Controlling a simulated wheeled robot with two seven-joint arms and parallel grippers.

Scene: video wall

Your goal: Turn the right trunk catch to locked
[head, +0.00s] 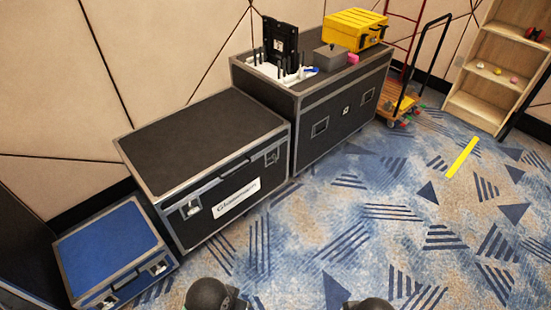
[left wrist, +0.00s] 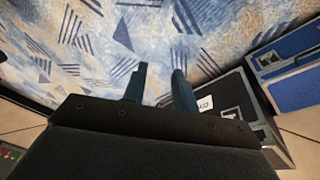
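The black trunk (head: 205,142) with grey metal edges and a white label (head: 236,198) stands on the carpet, lid down. Its right catch (head: 272,156) is a small silver fitting on the front near the right end; its locked state is too small to tell. The left catch (head: 190,207) is near the left end. In the left wrist view part of the trunk (left wrist: 262,122) shows behind and right of my left gripper (left wrist: 160,80). Its two fingers are apart with only carpet showing between them, not touching the trunk. My right gripper is not in view.
A blue-topped case (head: 108,243) sits left of the trunk. A taller black case (head: 335,115) stands right of it, carrying a yellow toolbox (head: 355,29) and a black device (head: 280,42). A cart (head: 401,104) and wooden shelf (head: 500,70) stand behind. Carpet in front is clear.

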